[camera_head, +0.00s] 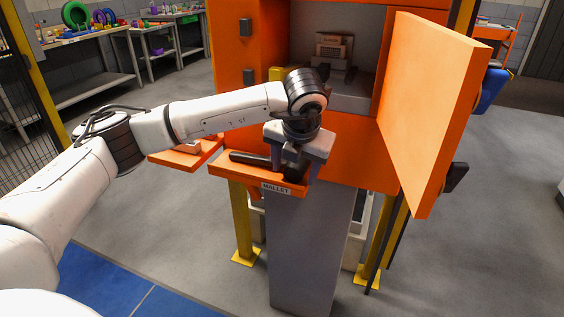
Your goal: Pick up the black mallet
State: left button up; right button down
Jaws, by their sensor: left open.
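The black mallet (249,158) lies on a small orange shelf (231,176) with a white "MALLET" label on its front edge. Its dark handle points to the left and its head end is at the right, partly covered by my gripper. My left gripper (296,166) is open and points down over the head end of the mallet. I cannot tell whether its fingers touch the mallet. My right gripper is not in view.
An orange cabinet (237,92) stands behind the shelf, its orange door (430,110) swung open to the right. A second orange shelf (185,156) is at the left. Workbenches (92,89) with colourful items stand at the back left. Grey floor is free at the right.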

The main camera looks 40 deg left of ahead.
pick_arm(q)
jog(key=shift+f, duration=0.1)
jog(key=shift+c, duration=0.4)
jog(key=c, duration=1.1)
jog(key=shift+c, duration=0.9)
